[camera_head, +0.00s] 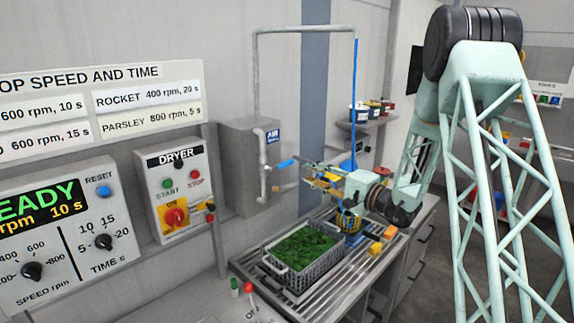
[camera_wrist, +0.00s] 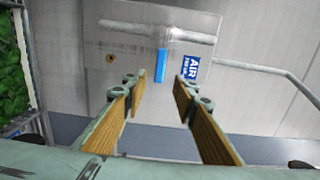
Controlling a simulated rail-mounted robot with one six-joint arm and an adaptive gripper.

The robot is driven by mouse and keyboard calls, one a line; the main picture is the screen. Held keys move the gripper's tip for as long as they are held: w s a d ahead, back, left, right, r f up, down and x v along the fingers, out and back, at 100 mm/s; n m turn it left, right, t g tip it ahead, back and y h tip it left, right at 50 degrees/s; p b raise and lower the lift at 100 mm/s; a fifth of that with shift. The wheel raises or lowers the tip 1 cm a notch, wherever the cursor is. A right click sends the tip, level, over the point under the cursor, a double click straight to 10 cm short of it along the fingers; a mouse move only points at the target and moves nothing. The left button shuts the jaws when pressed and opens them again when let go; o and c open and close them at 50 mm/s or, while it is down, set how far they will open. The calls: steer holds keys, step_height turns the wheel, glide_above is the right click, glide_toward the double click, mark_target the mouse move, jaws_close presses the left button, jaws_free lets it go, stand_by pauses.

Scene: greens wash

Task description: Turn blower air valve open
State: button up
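The air valve's blue handle (camera_head: 287,163) sticks out crosswise from the grey vertical pipe (camera_head: 262,165) on the grey wall box, near the blue AIR sign (camera_head: 273,136). In the wrist view the blue handle (camera_wrist: 161,66) stands across the pipe (camera_wrist: 140,32), with the AIR sign (camera_wrist: 191,69) to its right. My gripper (camera_head: 308,168) is to the right of the handle in the head view. In the wrist view my gripper (camera_wrist: 158,88) is open and empty, its wood-toned fingers apart. The handle appears between the fingertips and beyond them; no contact is visible.
A wire basket of greens (camera_head: 317,277) stands on the slatted counter (camera_head: 343,293) below. The dryer panel (camera_head: 181,190) is on the wall to the left. A small orange-tipped fitting (camera_head: 278,188) sits below the blue handle. A shelf with jars (camera_head: 368,120) is behind.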

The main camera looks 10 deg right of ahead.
mark_target(288, 164)
steer(key=p+x, duration=0.2)
steer(key=x, duration=1.1)
steer(key=shift+a, duration=0.1)
steer(key=shift+c, duration=0.2)
jaws_close()
